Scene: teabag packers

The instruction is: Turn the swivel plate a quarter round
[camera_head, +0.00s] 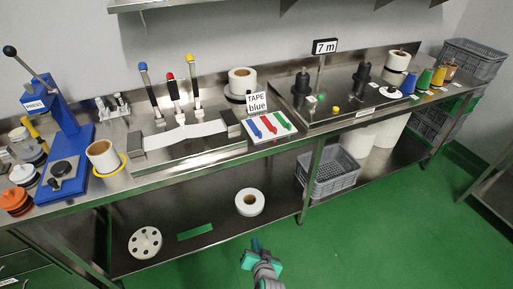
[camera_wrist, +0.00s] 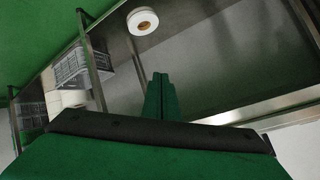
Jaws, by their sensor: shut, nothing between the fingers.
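I cannot tell for sure which thing is the swivel plate. A white round piece with a dark centre (camera_head: 391,94) lies at the right of the bench, and a white disc with holes (camera_head: 145,242) lies on the lower shelf. The blue press (camera_head: 66,135) at the left has a dark round part at its base. My gripper (camera_head: 255,244) is low in front of the bench, apart from all of these. In the wrist view its green fingers (camera_wrist: 160,92) are shut together with nothing between them.
The steel bench (camera_head: 225,163) carries a lever unit (camera_head: 185,130), a tape card (camera_head: 270,124) and two black spindles. The green floor (camera_head: 370,235) in front is clear.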

